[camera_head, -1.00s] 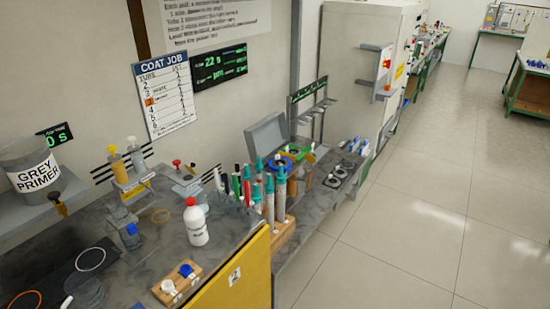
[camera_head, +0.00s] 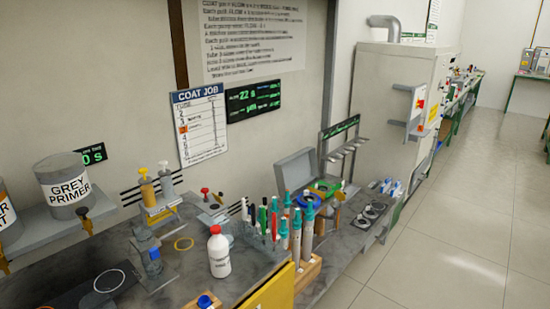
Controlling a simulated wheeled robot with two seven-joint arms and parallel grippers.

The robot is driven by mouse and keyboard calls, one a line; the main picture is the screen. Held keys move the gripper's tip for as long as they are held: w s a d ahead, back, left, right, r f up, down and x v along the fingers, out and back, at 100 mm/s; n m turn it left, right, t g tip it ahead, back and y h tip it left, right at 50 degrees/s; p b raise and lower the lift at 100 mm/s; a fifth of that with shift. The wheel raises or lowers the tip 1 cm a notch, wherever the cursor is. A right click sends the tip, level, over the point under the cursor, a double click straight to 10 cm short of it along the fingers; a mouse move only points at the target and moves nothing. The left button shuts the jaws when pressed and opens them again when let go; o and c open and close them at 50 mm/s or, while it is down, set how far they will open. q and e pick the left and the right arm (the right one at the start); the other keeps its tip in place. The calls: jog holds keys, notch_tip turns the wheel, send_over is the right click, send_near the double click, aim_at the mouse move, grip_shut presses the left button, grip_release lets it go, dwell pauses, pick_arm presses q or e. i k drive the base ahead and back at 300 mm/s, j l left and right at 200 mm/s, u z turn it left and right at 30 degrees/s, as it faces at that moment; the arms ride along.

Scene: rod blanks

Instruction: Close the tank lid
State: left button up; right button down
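A grey lid panel (camera_head: 298,170) stands raised and tilted back at the rear of the bench, by the wall. It looks like the tank lid, standing open. The tank body below it is mostly hidden behind upright tubes with teal caps (camera_head: 284,230) and a blue ring (camera_head: 309,200). A green item (camera_head: 349,189) shows just right of the lid. Neither of my grippers is in view.
A white bottle with a red cap (camera_head: 219,254) stands on the bench in front. A grey primer pot (camera_head: 65,184) sits on a shelf at left. A hook rack (camera_head: 342,145) rises right of the lid. The floor (camera_head: 450,240) at right is clear.

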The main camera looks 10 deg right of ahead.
aim_at(291, 173)
jog(key=l+u, duration=0.25)
jog(key=i+l+u, duration=0.1)
jog(key=u, duration=0.2)
jog(key=i+l+u, duration=0.2)
jog(key=l, duration=0.35)
jog(key=k+l+u, duration=0.2)
jog(key=l, duration=0.35)
jog(key=l+u, duration=0.2)
jog(key=l, duration=3.3)
jog(key=i, duration=0.05)
